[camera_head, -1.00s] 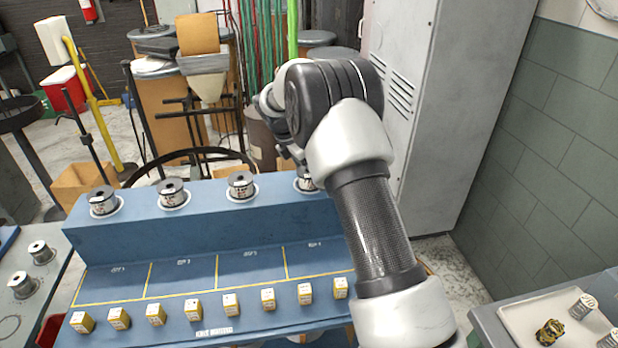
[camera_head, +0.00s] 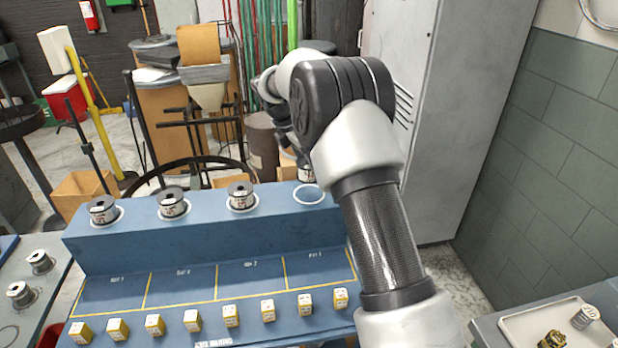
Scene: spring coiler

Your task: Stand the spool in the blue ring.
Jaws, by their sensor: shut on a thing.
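My gripper (camera_head: 302,152) is mostly hidden by my own arm, above the back right of the blue rack (camera_head: 130,238). It is shut on a spool (camera_head: 305,173), of which only a small part shows beside the arm. The spool is up off the rack's rightmost white ring (camera_head: 309,194), which is bare. Three other silver spools with dark tops stand in rings along the rack's upper ledge, such as the spool (camera_head: 241,195) nearest the bare ring. I cannot make out a clearly blue ring in this view.
Several small yellow-edged blocks (camera_head: 232,316) line the rack's front. A left table (camera_head: 45,295) holds two spools and a thin ring outline at its left edge. A pale tray (camera_head: 520,322) with small items is at lower right. A tall grey cabinet (camera_head: 440,120) stands behind my arm.

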